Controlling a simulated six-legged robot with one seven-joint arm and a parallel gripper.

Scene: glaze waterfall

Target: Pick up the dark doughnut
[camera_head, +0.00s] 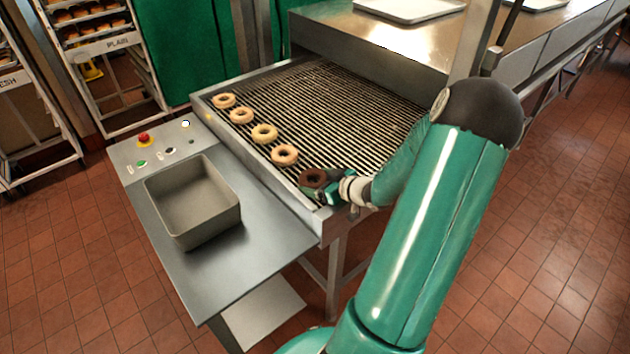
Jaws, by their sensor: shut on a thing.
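The dark doughnut (311,178) is brown and sits at the near end of a row of doughnuts on the wire conveyor. My gripper (318,190) is at its near right side, shut on it. The fingers are small here and partly hidden by the doughnut and my wrist. I cannot tell whether the doughnut is lifted off the wires.
Several paler doughnuts (264,134) lie in a row along the conveyor (345,110). An empty grey bin (192,200) stands on the steel side table (240,262), beside a red button (143,138). Racks of doughnuts (100,45) stand at the back left.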

